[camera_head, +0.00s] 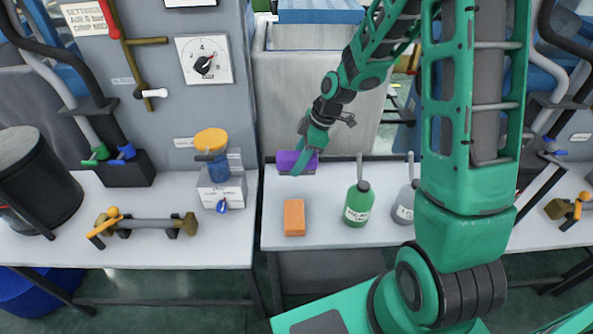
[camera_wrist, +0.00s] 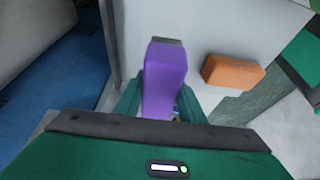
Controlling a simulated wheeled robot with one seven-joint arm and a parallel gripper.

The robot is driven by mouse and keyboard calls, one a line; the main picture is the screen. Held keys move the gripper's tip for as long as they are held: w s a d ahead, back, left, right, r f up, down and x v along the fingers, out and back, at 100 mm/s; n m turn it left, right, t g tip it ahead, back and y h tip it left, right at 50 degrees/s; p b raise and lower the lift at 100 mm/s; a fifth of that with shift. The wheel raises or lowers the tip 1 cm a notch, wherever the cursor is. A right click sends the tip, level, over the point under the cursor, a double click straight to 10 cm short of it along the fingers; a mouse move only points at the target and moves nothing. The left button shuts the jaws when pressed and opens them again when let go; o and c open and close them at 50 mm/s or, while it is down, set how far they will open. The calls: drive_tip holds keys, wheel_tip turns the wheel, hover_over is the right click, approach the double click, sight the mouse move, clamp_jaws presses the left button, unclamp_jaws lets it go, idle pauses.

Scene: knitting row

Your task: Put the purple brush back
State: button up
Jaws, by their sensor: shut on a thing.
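The purple brush (camera_head: 291,160) is at the back left of the white middle table (camera_head: 335,220). My gripper (camera_head: 299,166) reaches it from above and is shut on it. In the wrist view the purple brush (camera_wrist: 164,78) lies between my two fingers, with a grey strip at its far end. Its near end is hidden by the gripper body. Whether the brush touches the table top is hard to tell.
An orange block (camera_head: 294,217) lies on the table in front of the brush. A green bottle (camera_head: 359,203) and a grey bottle (camera_head: 404,203) stand to its right. A grey panel (camera_head: 330,95) stands behind. The table's left edge is close to the brush.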

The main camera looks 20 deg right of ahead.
drive_tip(key=shift+w+d+f, duration=0.35)
drive_tip(key=shift+w+d, duration=0.05)
drive_tip(key=shift+f, duration=1.95)
drive_tip(key=o, duration=1)
drive_tip(key=shift+f, duration=0.1)
